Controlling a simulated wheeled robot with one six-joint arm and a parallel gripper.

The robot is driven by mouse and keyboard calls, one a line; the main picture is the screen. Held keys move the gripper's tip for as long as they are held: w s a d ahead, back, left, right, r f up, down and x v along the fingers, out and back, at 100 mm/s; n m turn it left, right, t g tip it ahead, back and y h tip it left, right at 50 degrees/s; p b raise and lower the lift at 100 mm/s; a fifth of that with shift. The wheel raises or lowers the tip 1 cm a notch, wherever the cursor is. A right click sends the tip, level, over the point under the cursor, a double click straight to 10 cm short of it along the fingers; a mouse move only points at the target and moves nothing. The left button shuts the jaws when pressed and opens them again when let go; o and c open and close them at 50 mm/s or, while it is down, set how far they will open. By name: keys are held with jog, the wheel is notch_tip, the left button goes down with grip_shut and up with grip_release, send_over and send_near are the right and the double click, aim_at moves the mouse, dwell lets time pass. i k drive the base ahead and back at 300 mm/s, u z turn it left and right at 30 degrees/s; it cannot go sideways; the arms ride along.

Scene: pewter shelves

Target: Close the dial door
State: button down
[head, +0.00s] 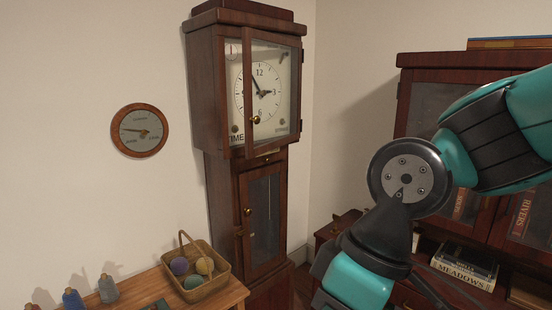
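The tall dark wood clock (213,95) stands in the corner in the head view. Its glazed dial door (247,85) is ajar, with the hinge side at the right. The door's left edge stands away from the case, leaving a strip of the dial uncovered at the left. A brass knob (256,119) sits low on that left edge. The white dial (264,92) shows through the glass. My arm is at the right, apart from the clock. I cannot make out my gripper's fingers, which seem to be below the picture.
The clock's lower door (264,220) looks shut. A wooden table (222,297) at lower left holds a yarn basket (217,285) and spools (108,289). A round wall gauge (139,130) hangs at left. A glazed bookcase (430,74) stands at right behind my arm.

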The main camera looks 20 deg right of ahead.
aim_at(247, 33)
jog(key=u, duration=0.05)
jog(key=k, duration=0.55)
jog(key=z, duration=0.95)
jog(key=i, duration=0.75)
jog(key=z, duration=0.65)
jog(key=i, duration=0.75)
jog(key=u, duration=0.55)
jog(key=i, duration=0.6)
jog(key=u, duration=0.85)
jog(key=i, duration=0.4)
jog(key=u, duration=0.4)
